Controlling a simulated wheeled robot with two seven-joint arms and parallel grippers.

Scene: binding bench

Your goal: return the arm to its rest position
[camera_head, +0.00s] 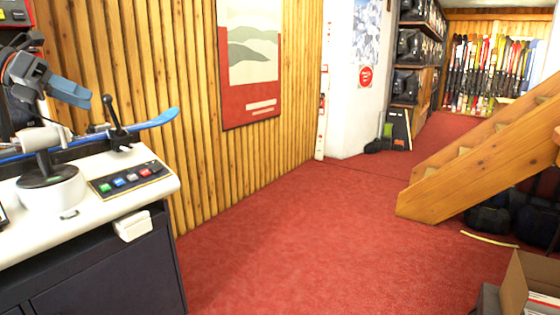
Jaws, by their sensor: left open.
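My left gripper (52,82) is at the far left edge, above the white-topped bench (158,186). Its grey and blue-grey parts show, and it is open with nothing seen between its fingers. The rest of my left arm is mostly cut off by the picture edge. Below it, a blue ski (155,120) lies across the bench, its tip pointing right. A white round device (52,192) with a dark top stands under the gripper; whether they touch I cannot tell. My right gripper is not in view.
A black lever (112,112) stands up by the ski. A panel (130,179) with several coloured buttons is at the bench's right side. Red carpet (300,235) is clear to the right. Wooden stairs (470,165) and an open cardboard box (515,285) stand farther right.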

